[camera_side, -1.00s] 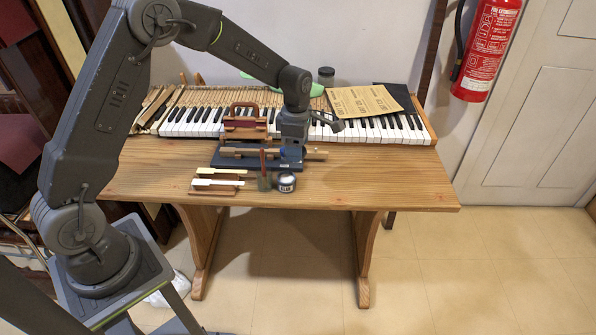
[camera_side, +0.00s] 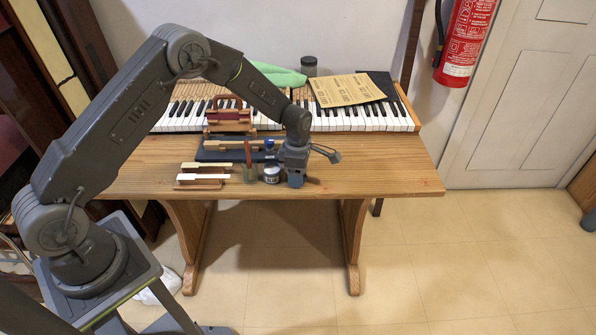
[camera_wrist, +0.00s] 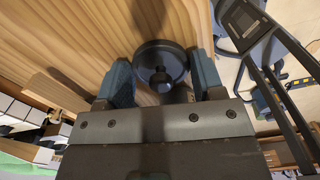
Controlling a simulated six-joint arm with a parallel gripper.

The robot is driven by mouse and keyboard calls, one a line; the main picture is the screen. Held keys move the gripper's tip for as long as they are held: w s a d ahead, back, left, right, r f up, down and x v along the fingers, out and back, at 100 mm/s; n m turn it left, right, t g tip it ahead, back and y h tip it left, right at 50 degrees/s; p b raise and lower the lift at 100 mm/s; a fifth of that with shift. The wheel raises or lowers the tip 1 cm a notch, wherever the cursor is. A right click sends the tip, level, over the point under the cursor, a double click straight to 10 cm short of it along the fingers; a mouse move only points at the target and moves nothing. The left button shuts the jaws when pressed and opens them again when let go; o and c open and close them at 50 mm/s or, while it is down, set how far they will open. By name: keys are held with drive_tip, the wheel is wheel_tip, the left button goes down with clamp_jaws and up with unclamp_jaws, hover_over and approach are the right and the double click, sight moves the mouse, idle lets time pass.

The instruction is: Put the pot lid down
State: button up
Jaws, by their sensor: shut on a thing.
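The pot lid (camera_wrist: 160,62) is a dark round disc with a knob, held between the two blue-grey fingers of my gripper (camera_wrist: 162,78) in the wrist view. In the side view my gripper (camera_side: 295,181) points down, low over the front of the wooden table, just right of a small pot (camera_side: 271,174). The lid is hardly visible there, and I cannot tell whether it touches the wood. The wrist view shows bare wood around the lid and a dark shadow beyond it.
A glass with a red-handled tool (camera_side: 249,167) stands left of the pot. Loose piano keys (camera_side: 202,180) lie further left. A dark tray (camera_side: 212,155) and the keyboard (camera_side: 345,120) are behind. The table top (camera_side: 385,170) is clear to the right.

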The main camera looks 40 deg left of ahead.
drive_tip(key=o, duration=0.9)
drive_tip(key=shift+f, duration=0.1)
wheel_tip(320, 180, up, 13)
drive_tip(key=shift+f, duration=0.2)
